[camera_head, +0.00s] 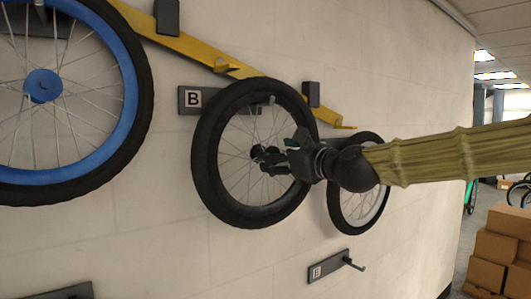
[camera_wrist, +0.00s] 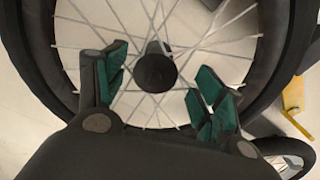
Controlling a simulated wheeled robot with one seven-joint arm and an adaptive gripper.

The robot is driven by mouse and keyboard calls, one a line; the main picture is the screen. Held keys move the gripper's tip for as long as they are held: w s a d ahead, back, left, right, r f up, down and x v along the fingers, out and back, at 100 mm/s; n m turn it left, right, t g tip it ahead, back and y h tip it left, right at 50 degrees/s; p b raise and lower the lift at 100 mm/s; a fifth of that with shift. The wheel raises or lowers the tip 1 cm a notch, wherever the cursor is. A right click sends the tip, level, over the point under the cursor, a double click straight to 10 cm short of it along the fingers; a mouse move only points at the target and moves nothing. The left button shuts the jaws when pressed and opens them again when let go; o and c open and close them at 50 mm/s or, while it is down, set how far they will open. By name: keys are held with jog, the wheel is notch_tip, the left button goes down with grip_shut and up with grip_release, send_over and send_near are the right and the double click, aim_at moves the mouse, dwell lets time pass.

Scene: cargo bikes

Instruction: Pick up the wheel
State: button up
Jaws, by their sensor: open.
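A black wheel (camera_head: 204,165) with thin silver spokes hangs upright on the wall below the plate marked B, in the middle of the head view. My gripper (camera_head: 268,162) is in front of this wheel, close to its hub. In the wrist view, the wheel's dark hub (camera_wrist: 155,70) shows between the spread green-padded fingers of my gripper (camera_wrist: 163,72). The fingers are open and hold nothing; whether they touch the spokes I cannot tell. The gripper and wrist hide part of the wheel's right side in the head view.
A blue-rimmed wheel (camera_head: 128,80) hangs at the left, and a smaller wheel (camera_head: 340,215) hangs behind my wrist. A yellow bar (camera_head: 190,45) crosses the wall. A lower hook (camera_head: 345,262) juts out. Cardboard boxes (camera_head: 490,255) stand at the right.

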jog(key=p+x, duration=0.3)
jog(key=x, duration=0.1)
jog(key=shift+w+a+r, duration=0.1)
jog(key=shift+w+a, duration=0.1)
jog(key=shift+a, duration=0.2)
jog(key=shift+w+a, duration=0.15)
jog(key=shift+w, duration=0.15)
grip_shut()
